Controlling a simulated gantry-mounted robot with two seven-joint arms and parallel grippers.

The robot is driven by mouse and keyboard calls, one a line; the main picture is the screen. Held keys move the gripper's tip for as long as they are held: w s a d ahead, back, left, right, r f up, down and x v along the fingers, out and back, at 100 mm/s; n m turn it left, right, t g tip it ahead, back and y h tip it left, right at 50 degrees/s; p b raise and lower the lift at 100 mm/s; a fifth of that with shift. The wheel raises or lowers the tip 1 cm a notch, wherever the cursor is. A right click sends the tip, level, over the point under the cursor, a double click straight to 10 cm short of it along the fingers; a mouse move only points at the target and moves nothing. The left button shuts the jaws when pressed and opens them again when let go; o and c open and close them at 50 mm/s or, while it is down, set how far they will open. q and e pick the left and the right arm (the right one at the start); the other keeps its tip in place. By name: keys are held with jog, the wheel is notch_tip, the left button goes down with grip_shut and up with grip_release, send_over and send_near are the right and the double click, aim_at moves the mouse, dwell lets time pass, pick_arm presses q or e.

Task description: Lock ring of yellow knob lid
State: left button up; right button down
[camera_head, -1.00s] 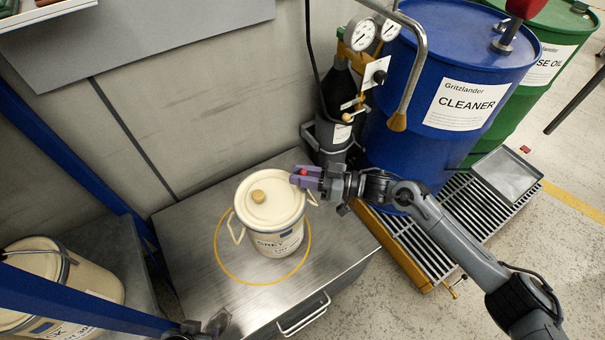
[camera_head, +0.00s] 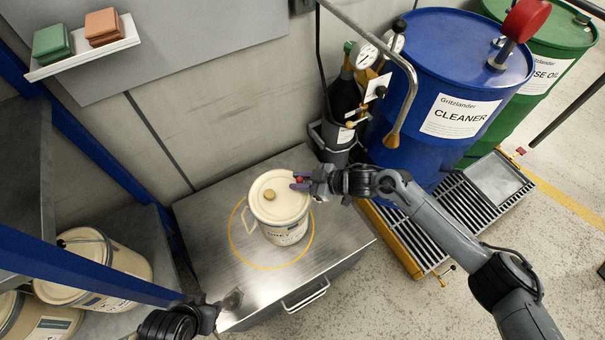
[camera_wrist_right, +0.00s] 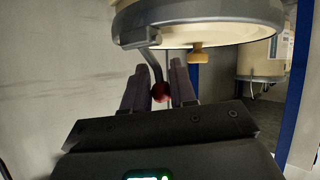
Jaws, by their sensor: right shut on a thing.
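A cream bucket (camera_head: 285,230) with a label partly reading "GREY" stands upright on the metal table. On top is its cream lid (camera_head: 290,189) with a yellow knob (camera_head: 269,195); a grey ring (camera_wrist_right: 190,32) runs round the rim. A lever with a red ball tip (camera_wrist_right: 160,92) comes off the ring. My right gripper (camera_head: 302,182) is at the lid's right edge, its purple fingers (camera_wrist_right: 158,88) shut on the lever at the ball. My left gripper (camera_head: 222,303) is at the table's front left, small and dark, its jaws unclear.
The bucket stands within a yellow circle (camera_head: 232,240) on the metal table (camera_head: 215,200). Behind right are a gas bottle with gauges (camera_head: 343,100) and a blue drum (camera_head: 440,60). A blue post (camera_head: 100,160) and more buckets (camera_head: 115,265) are at the left. The table's left part is clear.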

jog(key=shift+f, duration=0.1)
dwell(0.4)
jog(key=c, duration=1)
grip_release()
jog(key=shift+a, duration=0.1)
jog(key=shift+s+d+r+p, duration=0.15)
jog(key=shift+d+r+p, duration=0.25)
jog(key=shift+d, duration=0.05)
jog(key=p+v, duration=0.3)
jog(key=v, duration=0.6)
jog(key=shift+s+d+r, duration=0.2)
jog(key=shift+s+d, duration=0.05)
jog(key=shift+c, duration=0.2)
